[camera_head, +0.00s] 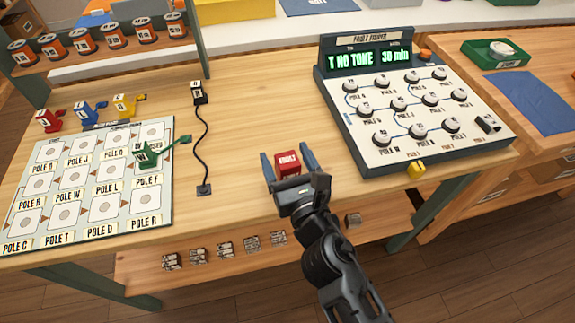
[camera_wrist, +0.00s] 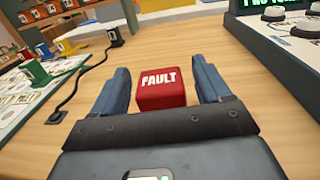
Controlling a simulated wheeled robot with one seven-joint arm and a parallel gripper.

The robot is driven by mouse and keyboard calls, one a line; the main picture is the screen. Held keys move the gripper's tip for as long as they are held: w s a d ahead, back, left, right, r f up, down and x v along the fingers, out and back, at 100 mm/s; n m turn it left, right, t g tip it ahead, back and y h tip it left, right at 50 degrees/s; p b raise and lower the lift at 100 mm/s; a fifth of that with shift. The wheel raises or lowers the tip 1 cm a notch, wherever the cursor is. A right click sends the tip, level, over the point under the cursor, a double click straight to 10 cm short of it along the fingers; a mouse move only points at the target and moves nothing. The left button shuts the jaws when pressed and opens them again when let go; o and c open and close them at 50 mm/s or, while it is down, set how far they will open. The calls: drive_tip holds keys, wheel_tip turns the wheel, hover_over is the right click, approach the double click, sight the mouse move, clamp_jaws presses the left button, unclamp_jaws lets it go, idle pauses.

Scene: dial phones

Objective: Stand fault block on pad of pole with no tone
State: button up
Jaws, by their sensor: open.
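The red fault block (camera_head: 288,164) stands upright on the bare wood between the board and the console, with FAULT on its face. It also shows in the wrist view (camera_wrist: 161,90). My gripper (camera_head: 288,165) is open, its blue fingers on either side of the block, with gaps visible in the wrist view. The pole board (camera_head: 112,200) at left has labelled pads with grey discs. The green piece (camera_head: 147,155) stands at the board's right side, over the pad above POLE F. The pole finder console (camera_head: 410,105) at right reads "T NO TONE" and "30 min".
Red (camera_head: 48,121), blue (camera_head: 88,111) and yellow (camera_head: 127,106) pieces stand behind the board. Bare table lies between the cord and my gripper.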

drive_tip(key=shift+w+a, duration=0.25)
drive_tip(key=shift+w, duration=0.45)
drive_tip(key=shift+c, duration=0.2)
drive_tip(key=c, duration=1.1)
drive_tip(key=shift+c, duration=0.2)
drive_tip(key=shift+r, duration=0.1)
